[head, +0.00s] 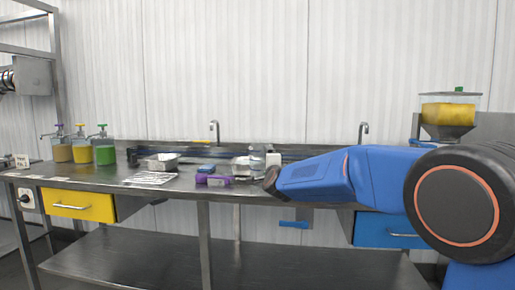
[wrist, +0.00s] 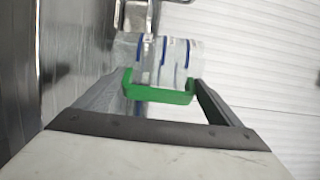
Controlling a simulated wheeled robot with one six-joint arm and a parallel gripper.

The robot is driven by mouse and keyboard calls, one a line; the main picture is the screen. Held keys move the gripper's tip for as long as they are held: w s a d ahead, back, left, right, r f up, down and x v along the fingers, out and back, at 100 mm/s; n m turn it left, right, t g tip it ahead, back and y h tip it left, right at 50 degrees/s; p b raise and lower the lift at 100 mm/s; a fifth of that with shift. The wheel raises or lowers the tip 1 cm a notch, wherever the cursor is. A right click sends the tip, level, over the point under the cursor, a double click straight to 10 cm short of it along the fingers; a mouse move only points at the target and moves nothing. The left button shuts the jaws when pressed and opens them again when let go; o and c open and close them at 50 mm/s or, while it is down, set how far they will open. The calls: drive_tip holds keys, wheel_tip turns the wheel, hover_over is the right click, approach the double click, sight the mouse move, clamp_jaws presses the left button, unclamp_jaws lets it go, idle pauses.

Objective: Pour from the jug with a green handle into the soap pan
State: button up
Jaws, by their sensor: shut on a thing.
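In the wrist view, my gripper (wrist: 160,90) is shut on the green handle (wrist: 160,96) of a clear jug (wrist: 170,62) with blue marks. The jug lies beyond the fingers and its contents cannot be made out. In the head view, the clear jug (head: 257,158) shows above the counter near the end of my arm, and its green handle is hidden. Another pale container (head: 240,166) is partly hidden behind the jug. I cannot tell which one is the soap pan.
A purple object (head: 214,180) and a blue sponge-like item (head: 205,168) lie left of the jug. A wire rack (head: 150,178) lies near the counter's front edge. Yellow and green pump bottles (head: 104,150) stand far left. A hopper (head: 448,112) stands at the right.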

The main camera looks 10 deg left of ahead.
drive_tip(key=s+d+r, duration=0.1)
drive_tip(key=s, duration=0.4)
drive_tip(key=s+d+r, duration=0.2)
drive_tip(key=s, duration=0.4)
drive_tip(key=shift+d, duration=0.25)
idle(0.3)
drive_tip(key=shift+s, duration=0.15)
